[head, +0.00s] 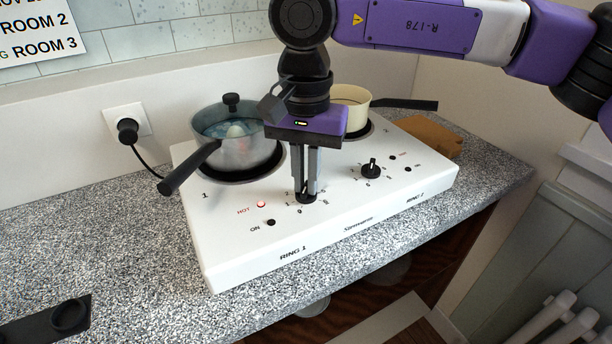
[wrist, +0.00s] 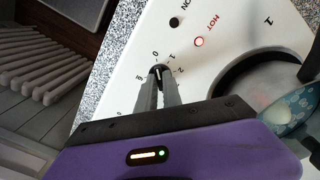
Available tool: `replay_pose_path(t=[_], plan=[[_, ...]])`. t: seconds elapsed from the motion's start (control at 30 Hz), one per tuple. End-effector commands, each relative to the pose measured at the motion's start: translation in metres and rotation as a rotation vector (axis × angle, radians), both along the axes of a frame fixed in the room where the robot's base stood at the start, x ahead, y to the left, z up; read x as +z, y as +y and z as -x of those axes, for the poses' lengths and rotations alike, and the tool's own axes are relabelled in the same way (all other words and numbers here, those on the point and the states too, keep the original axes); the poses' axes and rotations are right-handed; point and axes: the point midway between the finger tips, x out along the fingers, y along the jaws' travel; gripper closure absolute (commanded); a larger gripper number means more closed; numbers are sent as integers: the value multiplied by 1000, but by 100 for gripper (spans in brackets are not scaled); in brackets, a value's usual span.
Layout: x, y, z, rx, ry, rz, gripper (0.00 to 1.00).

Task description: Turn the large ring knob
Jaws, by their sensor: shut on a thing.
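The white two-ring hob (head: 341,230) stands on a speckled worktop. The black ring 1 knob (head: 306,197) sits on its front panel, left of the ring 2 knob (head: 371,168). My gripper (head: 306,190) points down and is shut on the ring 1 knob. In the wrist view the fingertips close around the ring 1 knob (wrist: 158,74), with dial numbers around it. The fingers hide part of the knob and some numbers. The HOT light (head: 261,204) beside it is lit red.
A cream pan (head: 352,112) stands on the right ring behind my gripper. A brown block (head: 428,135) lies at the hob's right. A plug (head: 128,130) is in the wall socket.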

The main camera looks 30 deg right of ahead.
Motion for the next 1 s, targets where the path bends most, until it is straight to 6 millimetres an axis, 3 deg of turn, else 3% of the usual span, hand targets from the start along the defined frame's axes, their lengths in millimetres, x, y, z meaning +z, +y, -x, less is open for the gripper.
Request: replay_pose_path(t=[0.23, 0.27, 0.37, 0.73, 1.0], plan=[[2, 0, -1, 2, -4, -1, 100], [2, 0, -1, 2, -4, -1, 88], [1, 0, -1, 2, -4, -1, 68], [4, 0, -1, 0, -2, 1, 68], [42, 0, -1, 0, -4, 1, 68]])
